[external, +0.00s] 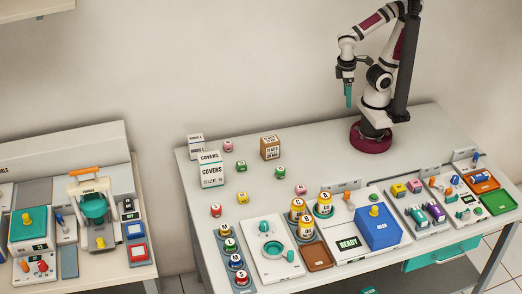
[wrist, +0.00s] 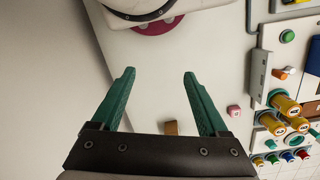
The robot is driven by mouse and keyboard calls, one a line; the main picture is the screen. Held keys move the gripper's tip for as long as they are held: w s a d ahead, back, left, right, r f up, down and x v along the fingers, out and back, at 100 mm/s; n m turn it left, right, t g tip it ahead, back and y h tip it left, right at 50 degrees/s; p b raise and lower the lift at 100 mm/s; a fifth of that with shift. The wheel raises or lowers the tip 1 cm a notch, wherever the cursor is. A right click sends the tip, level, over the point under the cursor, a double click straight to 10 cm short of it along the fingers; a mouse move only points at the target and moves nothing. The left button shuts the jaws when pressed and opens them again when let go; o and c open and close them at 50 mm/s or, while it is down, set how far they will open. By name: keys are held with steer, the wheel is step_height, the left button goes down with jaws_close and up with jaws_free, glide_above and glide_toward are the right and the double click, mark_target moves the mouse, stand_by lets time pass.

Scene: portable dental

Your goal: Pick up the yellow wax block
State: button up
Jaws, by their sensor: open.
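A small yellow block (external: 398,190), which looks like the wax block, sits in a light tray (external: 398,208) on the right part of the bench in the external view. A pink block (external: 415,186) is beside it, and green and purple pieces lie in front of it. I cannot make out the yellow block in the wrist view. My gripper (external: 348,100) is raised above the back of the bench, left of my base and well away from the block. In the wrist view my gripper (wrist: 158,75) has its two teal fingers wide apart with nothing between them.
A blue box (external: 379,230) with a yellow knob stands left of the tray. Several yellow-labelled jars (external: 300,214) and a white unit (external: 270,247) are farther left. Orange (external: 482,182) and green (external: 498,203) trays lie to the right. The bench's back middle is mostly clear.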

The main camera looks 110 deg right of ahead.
steer(key=w+d+n+h, duration=0.8)
steer(key=d+n+h, duration=0.1)
steer(key=n, duration=0.1)
steer(key=n+t+y, duration=0.9)
steer(key=n+t, duration=0.6)
steer(key=n, duration=1.4)
glide_above(243, 198)
steer(key=s+d, duration=0.1)
steer(key=s, duration=1.5)
step_height(243, 198, down, 15)
steer(key=shift+w+f, duration=0.1)
steer(key=shift+f, duration=0.05)
steer(key=x, duration=1.5)
steer(key=shift+w+d+f, duration=0.1)
steer(key=shift+d+f, duration=0.05)
steer(key=shift+d, duration=0.05)
jaws_close()
